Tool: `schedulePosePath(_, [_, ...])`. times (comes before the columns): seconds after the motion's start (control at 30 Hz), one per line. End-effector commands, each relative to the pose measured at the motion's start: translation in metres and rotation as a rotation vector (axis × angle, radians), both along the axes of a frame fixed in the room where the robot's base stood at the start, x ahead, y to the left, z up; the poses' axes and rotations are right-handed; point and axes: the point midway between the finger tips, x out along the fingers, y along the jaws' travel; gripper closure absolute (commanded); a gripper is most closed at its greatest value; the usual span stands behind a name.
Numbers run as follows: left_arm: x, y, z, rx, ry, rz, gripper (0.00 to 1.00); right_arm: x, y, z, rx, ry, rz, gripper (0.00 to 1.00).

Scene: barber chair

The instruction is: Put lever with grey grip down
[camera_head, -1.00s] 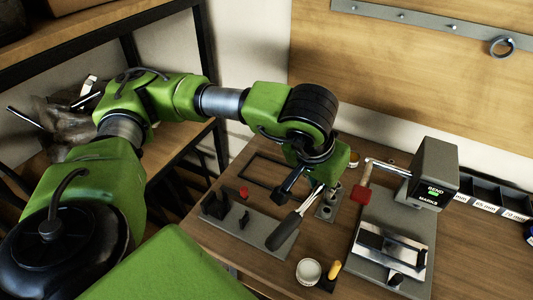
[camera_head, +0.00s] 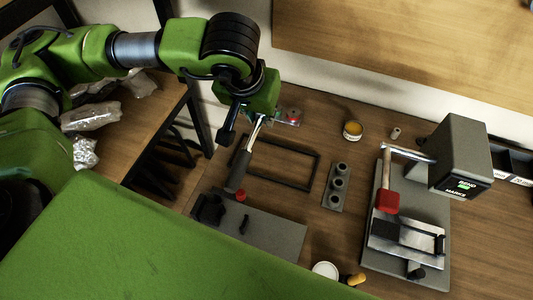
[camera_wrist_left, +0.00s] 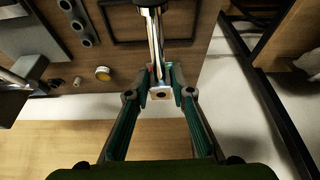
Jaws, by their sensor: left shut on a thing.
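The lever with the grey grip has a bright metal shaft and a dark grey handle (camera_head: 238,170). My left gripper (camera_head: 256,122) is shut on its metal end, and the handle hangs down toward the lower left. In the left wrist view the shaft (camera_wrist_left: 155,45) runs up from between the two fingers (camera_wrist_left: 160,84). The lever is tilted, over the left side of a black rectangular outline (camera_head: 297,187) on the table. I cannot tell whether the handle touches anything. My right gripper is not in view.
A grey holed block (camera_head: 336,187) stands right of the outline. A grey plate with black fittings (camera_head: 270,233) lies below it. A press with a red-gripped lever (camera_head: 388,202) stands at right. A yellow-topped tin (camera_head: 352,131) is at the back. The outline's interior looks clear.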

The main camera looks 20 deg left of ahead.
Motion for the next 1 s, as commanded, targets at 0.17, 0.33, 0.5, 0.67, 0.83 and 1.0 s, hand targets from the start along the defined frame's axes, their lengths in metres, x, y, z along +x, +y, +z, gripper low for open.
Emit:
schedulePosePath(0.17, [-0.002,-0.004,-0.01,0.0,-0.003,0.106,1.0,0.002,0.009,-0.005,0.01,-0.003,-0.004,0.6])
schedulePosePath(0.33, [-0.005,-0.006,-0.023,0.001,0.0,0.249,1.0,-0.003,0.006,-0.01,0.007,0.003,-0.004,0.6])
schedulePosePath(0.5, [-0.011,-0.011,-0.042,0.005,0.002,0.465,1.0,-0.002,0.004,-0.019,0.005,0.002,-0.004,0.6])
schedulePosePath(0.67, [-0.019,-0.015,-0.063,0.01,0.005,0.757,1.0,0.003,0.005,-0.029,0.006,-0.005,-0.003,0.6])
schedulePosePath(0.83, [-0.029,-0.02,-0.084,0.013,0.007,1.084,1.0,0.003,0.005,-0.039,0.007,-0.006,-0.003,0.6])
schedulePosePath(1.0, [-0.039,-0.024,-0.098,0.014,0.012,1.354,1.0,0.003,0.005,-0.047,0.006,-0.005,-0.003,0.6])
